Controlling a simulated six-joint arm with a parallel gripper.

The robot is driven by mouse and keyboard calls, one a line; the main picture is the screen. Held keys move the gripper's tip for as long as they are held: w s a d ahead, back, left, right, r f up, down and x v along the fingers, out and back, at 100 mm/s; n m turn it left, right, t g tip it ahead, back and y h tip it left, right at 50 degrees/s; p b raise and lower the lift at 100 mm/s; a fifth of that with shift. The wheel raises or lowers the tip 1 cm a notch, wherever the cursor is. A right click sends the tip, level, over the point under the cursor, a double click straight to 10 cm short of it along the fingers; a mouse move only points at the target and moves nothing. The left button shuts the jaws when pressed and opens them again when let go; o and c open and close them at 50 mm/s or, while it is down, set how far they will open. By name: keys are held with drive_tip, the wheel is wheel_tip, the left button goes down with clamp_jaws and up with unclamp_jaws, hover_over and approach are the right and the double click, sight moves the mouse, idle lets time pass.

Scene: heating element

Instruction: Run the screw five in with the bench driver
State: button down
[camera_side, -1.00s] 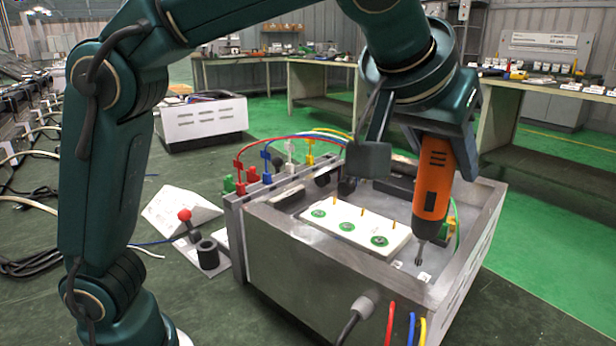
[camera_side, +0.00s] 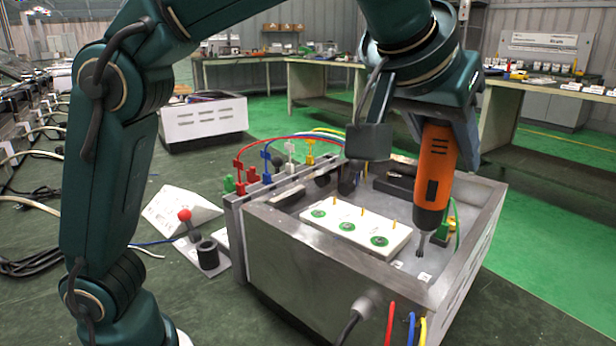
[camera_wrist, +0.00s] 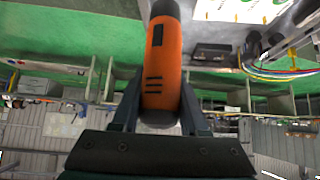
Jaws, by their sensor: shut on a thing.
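The orange bench driver (camera_side: 434,170) is held upright in my gripper (camera_side: 452,125), with its bit pointing down. The bit tip is low over the floor of the grey metal box (camera_side: 310,262), to the right of the white block; I cannot tell whether it touches anything. In the wrist view the driver (camera_wrist: 162,65) sits between the two fingers of my gripper (camera_wrist: 160,95). Small white labels or parts (camera_side: 424,277) lie near the bit tip. Screw five cannot be told apart at this size.
Inside the box a white block (camera_side: 345,228) carries several green-ringed terminals and yellow pins. Red, blue and yellow cables (camera_side: 270,140) rise at the box's left. The box walls stand around the driver.

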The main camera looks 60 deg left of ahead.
drive_tip(key=a, duration=0.1)
drive_tip(key=s+a+r, duration=0.1)
drive_tip(key=a, duration=0.1)
drive_tip(key=a+r, duration=0.1)
drive_tip(key=a, duration=0.1)
drive_tip(key=shift+s+a, duration=0.2)
drive_tip(key=shift+f, duration=0.2)
drive_tip(key=shift+f, duration=2.45)
drive_tip(key=shift+f, duration=0.9)
idle(0.3)
drive_tip(key=shift+r, duration=2.6)
